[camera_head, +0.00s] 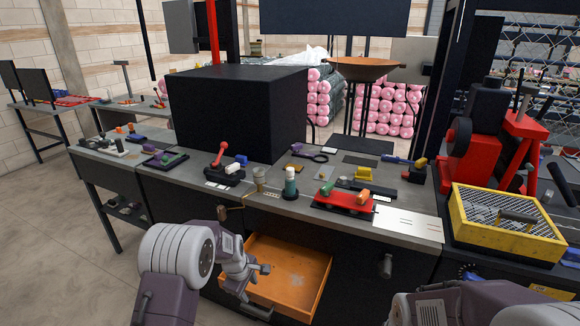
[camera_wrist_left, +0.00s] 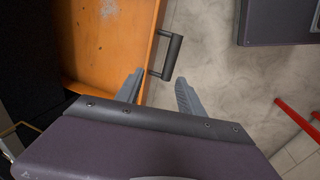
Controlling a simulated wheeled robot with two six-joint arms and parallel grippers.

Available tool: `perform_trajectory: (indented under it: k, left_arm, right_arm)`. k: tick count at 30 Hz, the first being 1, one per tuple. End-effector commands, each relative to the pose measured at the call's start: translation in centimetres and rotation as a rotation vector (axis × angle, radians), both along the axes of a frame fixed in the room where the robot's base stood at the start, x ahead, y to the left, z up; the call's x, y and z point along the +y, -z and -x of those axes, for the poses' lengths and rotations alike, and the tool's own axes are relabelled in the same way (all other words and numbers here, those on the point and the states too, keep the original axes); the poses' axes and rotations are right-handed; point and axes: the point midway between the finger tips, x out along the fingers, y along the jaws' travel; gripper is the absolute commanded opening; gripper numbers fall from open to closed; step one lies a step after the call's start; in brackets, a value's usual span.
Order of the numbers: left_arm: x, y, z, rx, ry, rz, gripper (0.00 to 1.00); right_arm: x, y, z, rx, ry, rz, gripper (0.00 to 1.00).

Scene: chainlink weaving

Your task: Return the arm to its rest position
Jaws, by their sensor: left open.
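My left gripper (camera_head: 256,284) is in front of the open orange drawer (camera_head: 308,266) under the workbench. The orange drawer fills the upper left of the wrist view (camera_wrist_left: 105,45). Part of my right arm (camera_head: 470,305) shows at the bottom right of the head view, but its gripper does not show.
A yellow mesh-topped box (camera_head: 508,222) stands at right. Open floor (camera_head: 70,240) lies at left.

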Motion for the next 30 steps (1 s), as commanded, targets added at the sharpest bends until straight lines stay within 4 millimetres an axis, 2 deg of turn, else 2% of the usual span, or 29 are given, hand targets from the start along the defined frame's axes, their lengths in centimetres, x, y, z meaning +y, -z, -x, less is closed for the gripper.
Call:
perform_trajectory:
  k: [1, 3, 5, 7, 8, 9, 11, 12, 15, 17, 21, 30]
  left_arm:
    - [0.0, -3.1, -0.2, -0.047, 0.001, 0.0, 0.46]
    - [0.2, -6.6, 1.5, -0.078, 0.015, -0.008, 0.46]
    - [0.4, -8.7, 4.1, -0.088, 0.083, -0.033, 0.46]
    - [0.7, -10.3, 7.7, -0.085, 0.21, -0.078, 0.46]
    - [0.8, -10.7, 9.5, -0.08, 0.279, -0.1, 0.46]
    - [1.0, -10.9, 12.2, -0.066, 0.387, -0.133, 0.46]
    - [1.3, -10.6, 16.1, -0.036, 0.557, -0.176, 0.46]
    - [1.5, -10.1, 18.3, -0.009, 0.669, -0.2, 0.46]
    - [1.8, -8.3, 22.8, 0.068, 0.92, -0.224, 0.46]
    - [1.9, -7.8, 24.0, 0.09, 1.033, -0.232, 0.46]
    - [1.9, -7.8, 23.9, 0.081, 1.168, -0.255, 0.46]
    - [1.9, -7.8, 23.9, 0.08, 1.181, -0.257, 0.46]
  right_arm:
    - [0.0, 0.0, 0.0, 0.0, 0.0, 0.0, 0.0]
    - [0.0, 0.0, 0.0, 0.0, 0.0, 0.0, 0.0]
    - [0.0, 0.0, 0.0, 0.0, 0.0, 0.0, 0.0]
    - [0.0, 0.0, 0.0, 0.0, 0.0, 0.0, 0.0]
    - [0.0, 0.0, 0.0, 0.0, 0.0, 0.0, 0.0]
    - [0.0, 0.0, 0.0, 0.0, 0.0, 0.0, 0.0]
    - [0.0, 0.0, 0.0, 0.0, 0.0, 0.0, 0.0]
    - [0.0, 0.0, 0.0, 0.0, 0.0, 0.0, 0.0]
    - [0.0, 0.0, 0.0, 0.0, 0.0, 0.0, 0.0]
    - [0.0, 0.0, 0.0, 0.0, 0.0, 0.0, 0.0]
    - [0.0, 0.0, 0.0, 0.0, 0.0, 0.0, 0.0]
    - [0.0, 0.0, 0.0, 0.0, 0.0, 0.0, 0.0]
